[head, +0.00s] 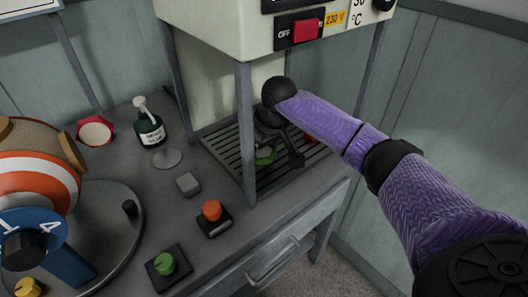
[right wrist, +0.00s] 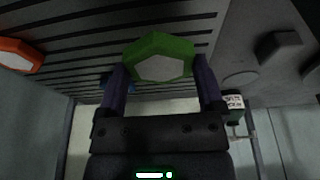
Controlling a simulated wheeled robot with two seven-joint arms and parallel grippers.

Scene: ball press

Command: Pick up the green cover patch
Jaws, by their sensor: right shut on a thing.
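The green cover patch (right wrist: 162,52) is a hexagon with a green rim and a pale grey middle. In the right wrist view it sits between the two fingers of my right gripper (right wrist: 162,74), which is shut on it. In the head view the patch (head: 264,156) shows partly at the slatted rack under the heater box, below my right gripper (head: 277,151). My wrist hides part of it. I cannot tell whether it touches the slats. My left gripper is not in view.
The heater box (head: 220,25) stands on posts around the slatted rack (head: 228,150). An orange-red patch (right wrist: 18,54) and a blue piece (right wrist: 122,79) are nearby. A green bottle (head: 150,132), grey block (head: 188,183), orange button (head: 212,210) and green button (head: 165,263) stand left of the rack.

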